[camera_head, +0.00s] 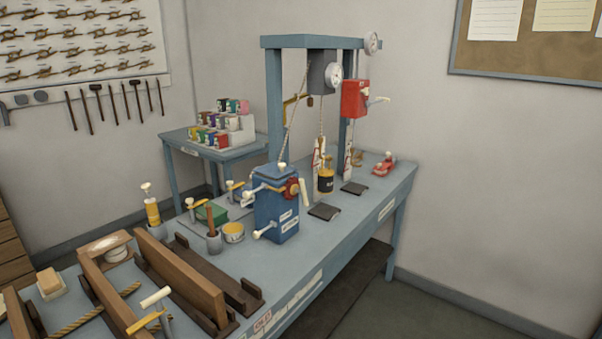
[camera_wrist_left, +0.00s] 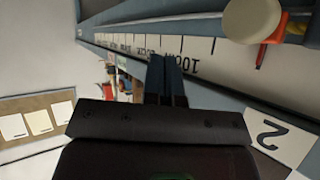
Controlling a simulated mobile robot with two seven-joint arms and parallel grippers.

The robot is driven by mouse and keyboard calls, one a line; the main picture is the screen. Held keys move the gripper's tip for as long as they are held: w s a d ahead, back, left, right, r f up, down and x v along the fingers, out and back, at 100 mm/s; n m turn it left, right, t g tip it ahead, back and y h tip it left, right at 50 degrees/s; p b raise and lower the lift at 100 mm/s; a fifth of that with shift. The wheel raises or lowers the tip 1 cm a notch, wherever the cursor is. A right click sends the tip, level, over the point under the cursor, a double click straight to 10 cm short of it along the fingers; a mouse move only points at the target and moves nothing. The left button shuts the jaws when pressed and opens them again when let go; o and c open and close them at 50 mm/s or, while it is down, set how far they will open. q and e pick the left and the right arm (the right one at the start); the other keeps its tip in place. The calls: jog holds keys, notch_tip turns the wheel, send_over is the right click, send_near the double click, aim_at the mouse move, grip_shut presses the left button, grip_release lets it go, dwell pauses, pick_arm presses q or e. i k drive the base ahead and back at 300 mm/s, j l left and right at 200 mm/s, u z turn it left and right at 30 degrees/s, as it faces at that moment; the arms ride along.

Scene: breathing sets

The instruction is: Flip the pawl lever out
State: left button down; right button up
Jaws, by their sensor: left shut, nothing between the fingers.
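A blue winch box (camera_head: 277,212) stands on the bench in the head view, with a red toothed wheel (camera_head: 291,188) on its upper right side. A cream-tipped handle (camera_head: 305,192) stands beside the wheel, and a cream-knobbed lever (camera_head: 264,231) sticks out low on the box. I cannot tell which part is the pawl lever. My left gripper (camera_wrist_left: 167,78) shows in the left wrist view with its dark fingers shut and empty, pointing along a white scale strip (camera_wrist_left: 160,48). A round cream knob (camera_wrist_left: 251,20) is close by at upper right. My right gripper is not in view.
A blue frame (camera_head: 272,100) behind the winch carries a grey unit (camera_head: 323,71) and a red box (camera_head: 354,99). A yellow-black weight (camera_head: 325,181) hangs on a rope. Wooden rails (camera_head: 181,277) and small containers crowd the bench's left. The bench's right front is fairly clear.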

aim_at(246, 194)
jog(key=i+l+u, duration=0.1)
jog(key=u, duration=0.3)
jog(key=i+l+u, duration=0.1)
jog(key=u, duration=0.3)
jog(key=l+u, duration=0.3)
jog(key=u, duration=0.15)
